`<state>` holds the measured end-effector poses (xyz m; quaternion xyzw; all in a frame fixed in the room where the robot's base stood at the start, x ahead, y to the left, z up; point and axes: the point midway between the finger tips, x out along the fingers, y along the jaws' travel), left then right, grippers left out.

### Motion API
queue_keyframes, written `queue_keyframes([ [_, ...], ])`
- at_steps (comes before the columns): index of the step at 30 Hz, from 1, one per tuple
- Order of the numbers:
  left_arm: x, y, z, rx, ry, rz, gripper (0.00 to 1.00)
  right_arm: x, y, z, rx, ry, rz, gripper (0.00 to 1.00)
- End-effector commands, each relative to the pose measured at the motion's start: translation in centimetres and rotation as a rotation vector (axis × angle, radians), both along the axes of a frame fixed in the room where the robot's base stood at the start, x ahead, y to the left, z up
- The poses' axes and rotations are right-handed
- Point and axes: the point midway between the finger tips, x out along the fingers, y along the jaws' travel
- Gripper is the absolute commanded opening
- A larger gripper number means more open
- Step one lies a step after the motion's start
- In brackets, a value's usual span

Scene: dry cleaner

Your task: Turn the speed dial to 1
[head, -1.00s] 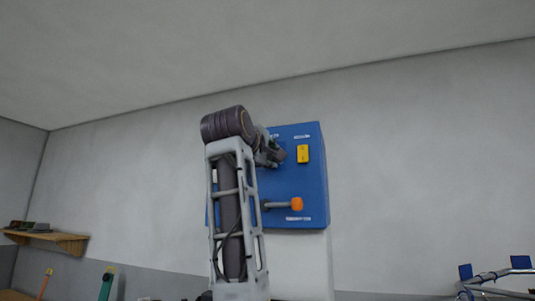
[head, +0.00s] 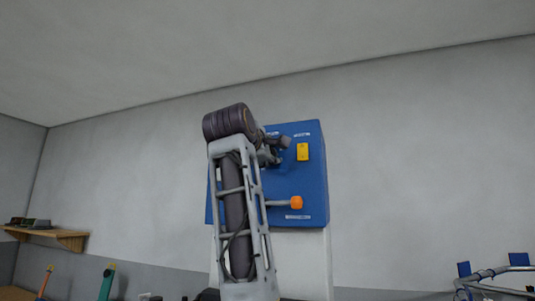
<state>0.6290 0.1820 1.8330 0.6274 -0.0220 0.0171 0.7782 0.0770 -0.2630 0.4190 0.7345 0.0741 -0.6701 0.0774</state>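A blue control panel (head: 312,180) hangs on the wall. Small white labels on the panel are too small to read. My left gripper (head: 282,146) is at the panel's upper part, just left of the yellow switch. My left arm covers the panel's left side. The speed dial cannot be made out; it may be hidden behind the gripper. The fingers are too small and overlapped to show whether they are open or shut. My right gripper is out of view.
A wooden shelf (head: 55,237) with small items is on the wall at the far left. A metal rail with blue parts (head: 490,275) stands at the lower right. The wall right of the panel is clear.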

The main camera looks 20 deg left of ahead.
Motion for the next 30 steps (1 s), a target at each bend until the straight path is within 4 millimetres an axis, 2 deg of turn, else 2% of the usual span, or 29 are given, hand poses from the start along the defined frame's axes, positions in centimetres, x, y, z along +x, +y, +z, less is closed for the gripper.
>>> queue_keyframes([
  [3, 0.1, 0.0, -0.3, -0.001, 0.007, -0.001, 0.10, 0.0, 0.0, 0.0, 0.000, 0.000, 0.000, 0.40],
  [4, 0.1, 0.0, -0.3, -0.001, 0.008, -0.001, 0.38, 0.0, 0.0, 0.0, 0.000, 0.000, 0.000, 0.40],
  [8, 0.1, 0.0, -0.2, 0.000, 0.006, 0.000, 0.55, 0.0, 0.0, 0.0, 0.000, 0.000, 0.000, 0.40],
  [22, -0.3, 0.0, -0.1, 0.001, 0.001, 0.000, 0.56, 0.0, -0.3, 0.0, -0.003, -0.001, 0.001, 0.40],
  [30, -2.2, 0.0, -0.2, 0.000, 0.000, 0.000, 0.56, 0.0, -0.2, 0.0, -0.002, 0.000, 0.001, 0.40],
])
